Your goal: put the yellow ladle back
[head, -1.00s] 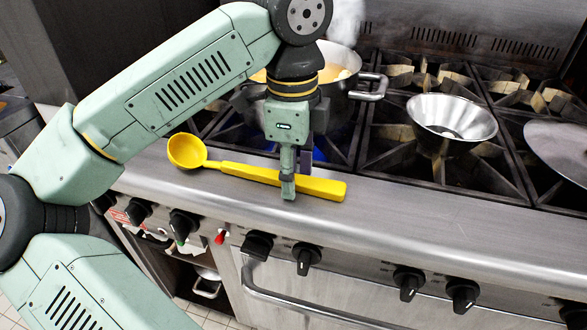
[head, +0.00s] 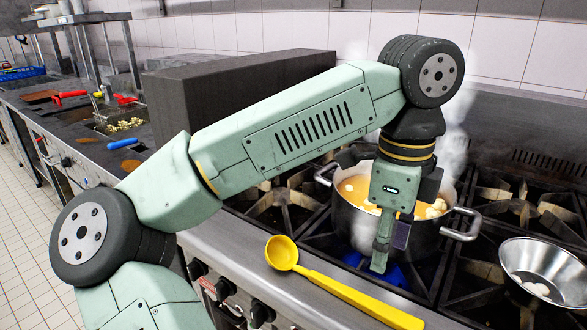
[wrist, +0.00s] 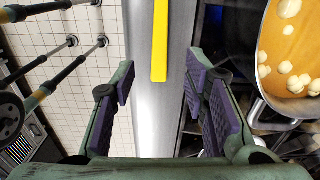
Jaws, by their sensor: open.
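The yellow ladle (head: 350,292) lies on the stove's steel front ledge (head: 225,242). Its round bowl is at the left and its handle runs toward the lower right. My gripper (head: 383,258) points down and looks raised above the ledge, apart from the ladle. In the wrist view my gripper (wrist: 160,88) is open and empty. The ladle's handle (wrist: 160,40) shows there at the top middle, its end reaching in line with the gap between the fingers, below them. The ladle's bowl is out of the wrist view.
A steaming pot (head: 345,215) of orange soup with pale pieces stands just behind my gripper, over a blue flame. A metal bowl (head: 545,265) sits at the right. On the left counter lie a red-handled utensil (head: 70,95), another red one (head: 125,99) and a blue-handled one (head: 123,143).

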